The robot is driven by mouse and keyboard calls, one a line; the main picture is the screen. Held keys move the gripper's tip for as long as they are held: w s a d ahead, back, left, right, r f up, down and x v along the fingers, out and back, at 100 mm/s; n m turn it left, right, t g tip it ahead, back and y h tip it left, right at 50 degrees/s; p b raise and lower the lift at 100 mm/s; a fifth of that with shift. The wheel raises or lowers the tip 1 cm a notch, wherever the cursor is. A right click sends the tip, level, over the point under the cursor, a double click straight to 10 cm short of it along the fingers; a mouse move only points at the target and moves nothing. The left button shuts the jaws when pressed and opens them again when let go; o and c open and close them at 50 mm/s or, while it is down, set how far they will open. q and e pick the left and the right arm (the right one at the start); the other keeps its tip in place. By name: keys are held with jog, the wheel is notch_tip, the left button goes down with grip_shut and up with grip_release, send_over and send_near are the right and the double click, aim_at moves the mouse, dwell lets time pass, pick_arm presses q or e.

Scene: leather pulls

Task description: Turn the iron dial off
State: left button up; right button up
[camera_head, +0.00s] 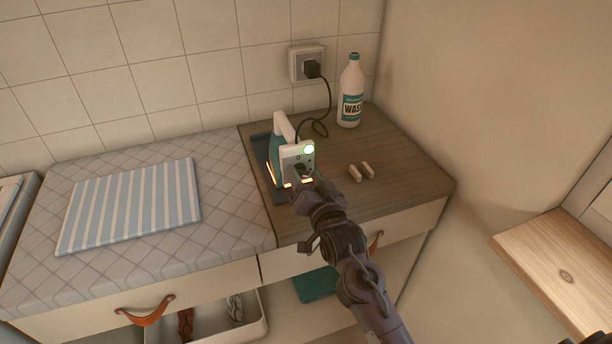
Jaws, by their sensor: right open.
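The iron (282,143) stands on the wooden counter top, white and teal, with its panel facing me. A lit green-white light shows at the upper right of the panel. The dial (300,167) is on the lower part of the panel, partly hidden by my gripper. An orange glow shows along the iron's lower edge. My right gripper (301,177) is open, with its fingertips right at the dial. I cannot tell whether they touch it.
A black cord runs from the iron to a wall socket (306,63). A white wash bottle (351,92) stands behind right, and two small pale pegs (361,172) lie to the right. A striped cloth (131,205) lies on the padded board at left. A wooden shelf (560,270) is at far right.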

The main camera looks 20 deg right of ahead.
pick_arm(q)
jog(key=shift+w, duration=0.3)
pick_arm(e)
jog(key=shift+c, duration=0.3)
jog(key=c, duration=0.9)
pick_arm(q)
jog(key=shift+r, duration=0.1)
jog(key=shift+r, duration=0.1)
